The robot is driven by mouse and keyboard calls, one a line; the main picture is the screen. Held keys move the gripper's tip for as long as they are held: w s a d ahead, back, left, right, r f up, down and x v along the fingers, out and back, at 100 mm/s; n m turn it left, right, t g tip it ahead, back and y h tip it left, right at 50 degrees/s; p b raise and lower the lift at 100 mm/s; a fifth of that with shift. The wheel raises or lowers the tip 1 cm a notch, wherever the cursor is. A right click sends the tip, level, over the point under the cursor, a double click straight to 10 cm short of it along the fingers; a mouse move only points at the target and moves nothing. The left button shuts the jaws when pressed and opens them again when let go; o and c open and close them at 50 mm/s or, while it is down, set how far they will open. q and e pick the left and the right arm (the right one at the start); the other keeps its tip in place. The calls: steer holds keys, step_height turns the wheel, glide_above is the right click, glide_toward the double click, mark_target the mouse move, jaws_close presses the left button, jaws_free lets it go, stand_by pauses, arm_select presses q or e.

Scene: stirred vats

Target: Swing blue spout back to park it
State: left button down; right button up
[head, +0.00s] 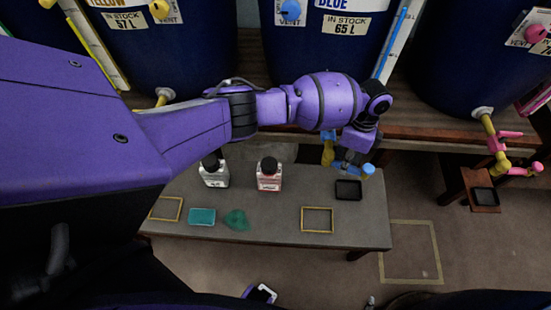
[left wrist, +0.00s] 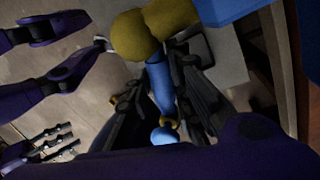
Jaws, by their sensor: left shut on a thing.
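The blue spout (head: 368,170) sticks out from a brass tap (head: 328,154) below the blue vat. It points to the right, over the black square tray (head: 348,190) on the grey bench. My left gripper (head: 352,166) is at the spout and partly hides it. In the left wrist view the blue spout (left wrist: 160,85) runs down from the brass body (left wrist: 132,36) between my left gripper's dark fingers (left wrist: 163,112), which are shut on it. Its round blue end (left wrist: 164,136) shows below. Purple links and dark fingers at the wrist view's left seem to be my right arm; their opening is unclear.
The grey bench (head: 270,225) holds a white-labelled bottle (head: 214,174), a red-labelled bottle (head: 269,175), a teal sponge (head: 202,216), a teal cloth (head: 236,219) and yellow outlines.

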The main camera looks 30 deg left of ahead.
arm_select(q)
steer(key=shift+w+a+r+n, duration=0.15)
steer(key=shift+w+n, duration=0.25)
steer(key=shift+n, duration=0.2)
steer(key=shift+w+a+r+n, duration=0.1)
steer(key=shift+w+n, duration=0.3)
steer(key=shift+n, duration=0.2)
steer(key=c, duration=1.6)
jaws_free()
steer(key=shift+o, duration=0.2)
step_height(320, 180, up, 12)
steer(key=w, duration=0.2)
steer(key=shift+a+f, duration=0.2)
steer(key=shift+a, duration=0.2)
